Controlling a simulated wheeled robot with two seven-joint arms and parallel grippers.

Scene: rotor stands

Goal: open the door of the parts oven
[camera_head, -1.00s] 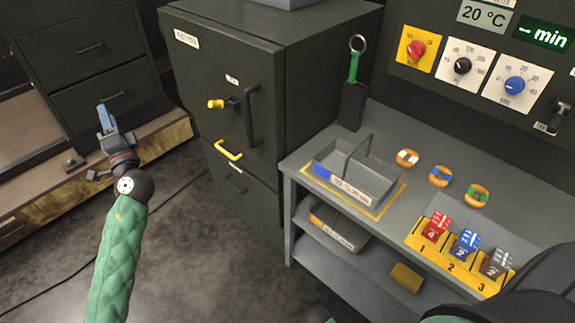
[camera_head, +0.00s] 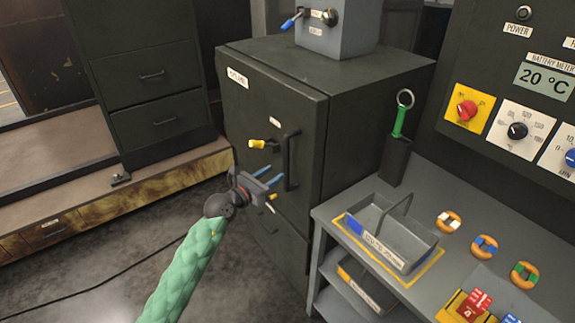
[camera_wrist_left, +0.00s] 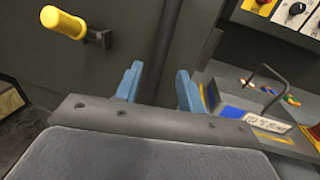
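The parts oven looks to be the dark grey cabinet (camera_head: 345,110) in the middle of the head view; its label is too blurred to read. Its front door (camera_head: 262,105) looks shut. The door carries a dark upright bar handle (camera_head: 290,162) and a yellow-gripped latch (camera_head: 263,145), also seen in the wrist view (camera_wrist_left: 64,22). My left gripper (camera_head: 269,177) is in front of the door, just left of the bar handle's lower end. Its blue fingers (camera_wrist_left: 158,88) are apart with nothing visibly held between them. Contact with the handle cannot be told. My right gripper is out of view.
A grey bench (camera_head: 329,214) stands right of the cabinet, bearing a grey tray (camera_head: 418,240) and a green-handled tool in a dark holder (camera_head: 396,155). A grey box with levers (camera_head: 338,35) sits on the cabinet.

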